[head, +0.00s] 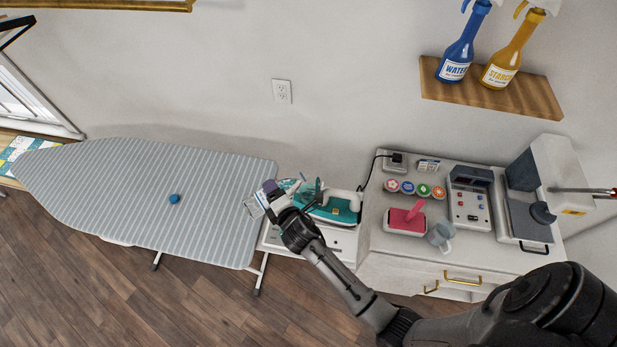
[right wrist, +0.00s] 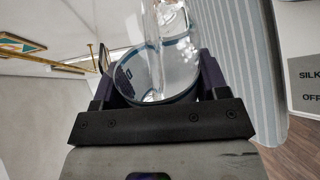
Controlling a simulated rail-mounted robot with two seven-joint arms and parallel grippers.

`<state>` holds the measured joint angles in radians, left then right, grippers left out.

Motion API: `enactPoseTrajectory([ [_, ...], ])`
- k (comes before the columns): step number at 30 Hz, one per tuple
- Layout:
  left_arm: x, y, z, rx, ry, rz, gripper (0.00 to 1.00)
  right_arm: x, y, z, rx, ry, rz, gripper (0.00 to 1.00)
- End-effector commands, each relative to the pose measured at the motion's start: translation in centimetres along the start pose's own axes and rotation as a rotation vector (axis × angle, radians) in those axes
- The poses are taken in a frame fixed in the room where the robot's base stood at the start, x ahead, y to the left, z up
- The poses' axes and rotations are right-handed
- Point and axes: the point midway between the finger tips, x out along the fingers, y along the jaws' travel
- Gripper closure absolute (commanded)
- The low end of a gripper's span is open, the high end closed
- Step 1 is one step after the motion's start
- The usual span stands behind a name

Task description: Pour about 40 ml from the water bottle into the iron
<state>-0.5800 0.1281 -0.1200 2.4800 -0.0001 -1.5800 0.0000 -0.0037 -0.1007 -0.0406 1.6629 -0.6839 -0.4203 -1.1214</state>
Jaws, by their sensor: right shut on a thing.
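My right gripper (head: 274,194) is shut on the clear water bottle (right wrist: 160,70); its dark fingers (right wrist: 153,90) stand on both sides of it in the right wrist view. In the head view the bottle is small and partly hidden by the gripper, so its exact tilt and water level are hard to tell. The teal and white iron (head: 335,208) sits just right of the gripper, on a white stand beside the ironing board. The gripper partly covers its left end. I cannot tell whether water is flowing. My left gripper is not in view.
A blue cap (head: 174,198) lies on the striped ironing board (head: 120,180). Spray bottles (head: 458,58) stand on a wall shelf.

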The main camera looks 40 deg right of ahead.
Motion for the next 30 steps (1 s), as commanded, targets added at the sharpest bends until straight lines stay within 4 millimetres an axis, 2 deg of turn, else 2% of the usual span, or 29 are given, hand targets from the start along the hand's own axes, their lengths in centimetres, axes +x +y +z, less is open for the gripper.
enactPoseTrajectory([
  [30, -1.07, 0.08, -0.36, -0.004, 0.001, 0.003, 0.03, -0.19, 0.86, -0.36, 0.061, 0.017, 0.003, 0.67],
])
